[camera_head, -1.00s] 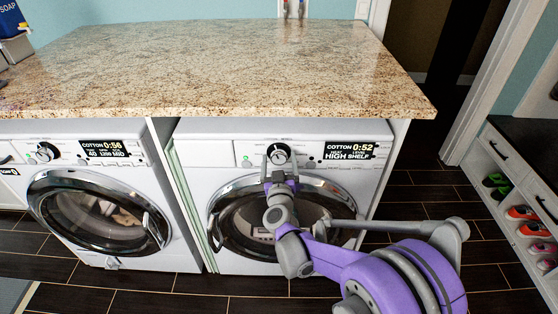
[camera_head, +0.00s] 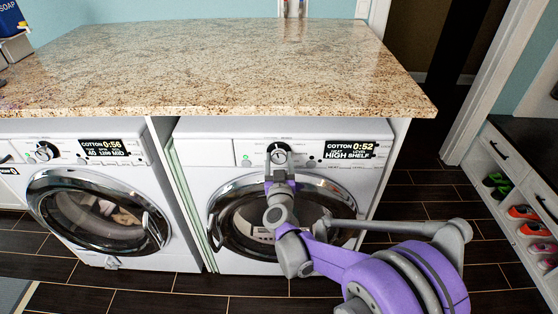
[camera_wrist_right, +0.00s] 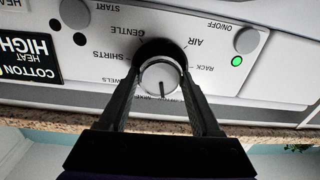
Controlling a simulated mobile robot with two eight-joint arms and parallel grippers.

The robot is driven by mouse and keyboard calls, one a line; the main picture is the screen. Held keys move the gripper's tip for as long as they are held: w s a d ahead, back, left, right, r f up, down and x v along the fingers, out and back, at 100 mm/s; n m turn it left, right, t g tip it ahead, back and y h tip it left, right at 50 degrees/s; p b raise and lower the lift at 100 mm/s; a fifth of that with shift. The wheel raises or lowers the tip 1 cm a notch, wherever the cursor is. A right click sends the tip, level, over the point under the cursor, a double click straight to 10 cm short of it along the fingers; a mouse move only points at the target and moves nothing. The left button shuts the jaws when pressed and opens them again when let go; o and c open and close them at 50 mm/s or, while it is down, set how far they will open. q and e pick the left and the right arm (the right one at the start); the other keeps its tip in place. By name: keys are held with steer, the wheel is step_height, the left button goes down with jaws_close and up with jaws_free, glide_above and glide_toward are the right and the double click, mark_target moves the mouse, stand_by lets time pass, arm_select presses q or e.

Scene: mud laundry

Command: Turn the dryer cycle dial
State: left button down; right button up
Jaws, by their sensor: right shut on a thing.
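The dryer (camera_head: 222,151) is the right-hand white machine, with a round door and a display reading COTTON 0:52. Its cycle dial (camera_wrist_right: 160,84) is a silver knob on a dark ring, with a dark pointer mark and printed labels around it such as GENTLE, SHIRTS, AIR and RACK. My right gripper (camera_head: 279,158) is at the dial and partly hides it in the head view. In the right wrist view, which is upside down, the two dark fingers of the gripper (camera_wrist_right: 161,76) are shut on the knob, one on each side. My left gripper is not in view.
A granite countertop (camera_head: 215,65) overhangs both machines just above the dryer panel. A similar washer (camera_head: 95,210) stands to the left. An on/off button (camera_wrist_right: 247,40) and a lit green light (camera_wrist_right: 237,61) sit beside the dial. A shoe shelf (camera_head: 515,190) is at the right.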

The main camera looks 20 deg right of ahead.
steer(key=m+b, duration=0.1)
steer(key=m, duration=0.2)
steer(key=shift+f, duration=0.1)
steer(key=m, duration=0.3)
steer(key=shift+m+b, duration=0.4)
steer(key=m, duration=0.3)
steer(key=shift+m, duration=0.4)
steer(key=shift+m+h+b, duration=0.3)
steer(key=shift+m+b, duration=0.05)
steer(key=shift+m, duration=1.85)
steer(key=o, duration=1.4)
steer(key=shift+s, duration=0.1)
